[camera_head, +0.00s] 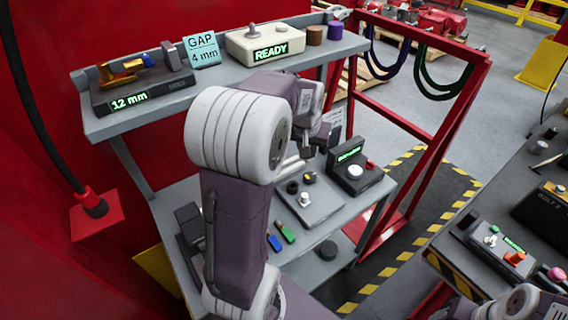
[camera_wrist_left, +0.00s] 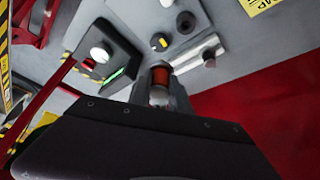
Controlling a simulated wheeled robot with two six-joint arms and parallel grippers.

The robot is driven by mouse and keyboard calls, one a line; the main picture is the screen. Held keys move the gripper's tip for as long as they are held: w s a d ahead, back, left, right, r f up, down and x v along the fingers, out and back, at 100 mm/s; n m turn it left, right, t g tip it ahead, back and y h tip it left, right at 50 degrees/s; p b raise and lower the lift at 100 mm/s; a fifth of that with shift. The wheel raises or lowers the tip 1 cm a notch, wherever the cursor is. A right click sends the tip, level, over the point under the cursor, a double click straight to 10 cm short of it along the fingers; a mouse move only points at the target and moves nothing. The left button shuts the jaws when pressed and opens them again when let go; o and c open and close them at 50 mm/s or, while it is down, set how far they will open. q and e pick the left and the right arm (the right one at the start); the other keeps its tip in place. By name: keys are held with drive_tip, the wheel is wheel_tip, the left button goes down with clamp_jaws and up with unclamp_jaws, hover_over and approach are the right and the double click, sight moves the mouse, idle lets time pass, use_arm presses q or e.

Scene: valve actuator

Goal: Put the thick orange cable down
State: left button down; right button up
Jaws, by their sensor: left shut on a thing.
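My left gripper (camera_wrist_left: 160,84) is shut on a short, thick orange-red piece (camera_wrist_left: 160,74), which shows between its fingers in the left wrist view. A whitish rounded part shows just below that piece. It matches the orange cable in colour, but too little shows to tell its length or where it runs. In the head view my left arm reaches over the lower shelf (camera_head: 345,258), and its wrist hides most of the gripper and what it holds. My right arm shows in part at the lower right; its fingers are not visible.
The upper shelf carries a READY box (camera_head: 265,44) and a 12 mm gauge (camera_head: 140,92). Purple and green cables (camera_head: 443,90) hang on a red frame.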

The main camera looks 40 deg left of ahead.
use_arm(q)
drive_tip(key=a+f, duration=0.3)
drive_tip(key=w+a+f, duration=0.1)
drive_tip(key=a+f, duration=0.2)
drive_tip(key=a, duration=0.1)
drive_tip(key=a+f, duration=0.3)
drive_tip(key=f, duration=0.1)
drive_tip(key=shift+w+a+f, duration=0.1)
drive_tip(key=shift+w+a, duration=0.1)
drive_tip(key=shift+w, duration=0.05)
drive_tip(key=shift+w+f, duration=0.1)
drive_tip(key=shift+f, duration=0.3)
drive_tip(key=shift+f+b, duration=0.4)
drive_tip(key=shift+b, duration=0.15)
drive_tip(key=c, duration=1.2)
unclamp_jaws()
drive_tip(key=shift+r, duration=0.1)
drive_tip(key=shift+r, duration=0.1)
